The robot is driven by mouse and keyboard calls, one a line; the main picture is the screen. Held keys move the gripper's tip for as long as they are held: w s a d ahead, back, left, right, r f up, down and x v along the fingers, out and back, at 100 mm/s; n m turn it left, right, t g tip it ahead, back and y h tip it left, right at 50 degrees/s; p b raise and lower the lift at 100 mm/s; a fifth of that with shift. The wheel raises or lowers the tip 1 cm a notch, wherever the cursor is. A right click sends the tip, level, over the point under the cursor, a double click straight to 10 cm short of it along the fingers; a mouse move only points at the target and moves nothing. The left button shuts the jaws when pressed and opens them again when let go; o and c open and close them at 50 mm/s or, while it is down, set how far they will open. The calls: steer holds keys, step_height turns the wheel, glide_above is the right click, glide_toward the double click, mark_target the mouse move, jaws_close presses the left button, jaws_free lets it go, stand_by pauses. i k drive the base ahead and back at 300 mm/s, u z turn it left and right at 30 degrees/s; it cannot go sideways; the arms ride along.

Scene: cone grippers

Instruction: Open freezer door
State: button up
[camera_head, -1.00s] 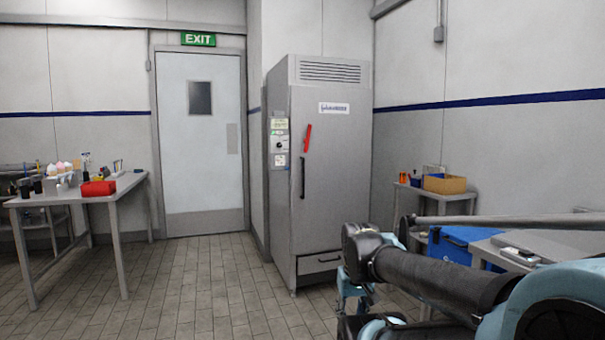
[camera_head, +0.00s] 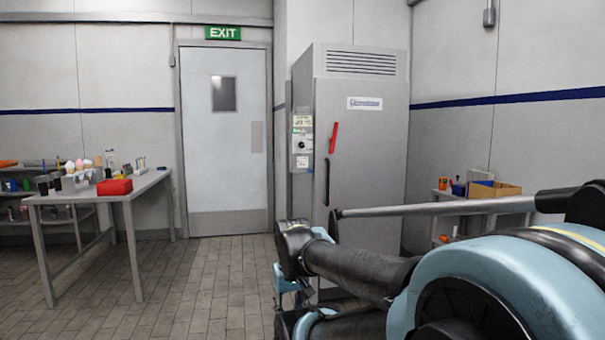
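The freezer (camera_head: 372,130) is a tall grey metal cabinet, right of the middle in the head view. Its door is shut. A dark vertical handle (camera_head: 327,182) is on the left side of the door, with a red tilted piece (camera_head: 334,137) just above it. A control panel (camera_head: 302,142) is on its left side wall. My arm crosses the lower right and hides the freezer's lower part. My gripper (camera_head: 290,285) seems to be the light blue part at the arm's end, low in the picture and apart from the handle. Its fingers are too hidden to tell their state.
A grey table (camera_head: 120,192) with a red box (camera_head: 114,187) and several small items stands at the left. A closed door (camera_head: 226,150) under an EXIT sign is behind. A shelf with a cardboard box (camera_head: 487,189) is right of the freezer. Tiled floor (camera_head: 190,285) is free at the left.

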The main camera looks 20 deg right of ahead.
mark_target(366, 168)
steer(key=z, duration=0.25)
steer(key=i, duration=1)
steer(key=z, duration=0.5)
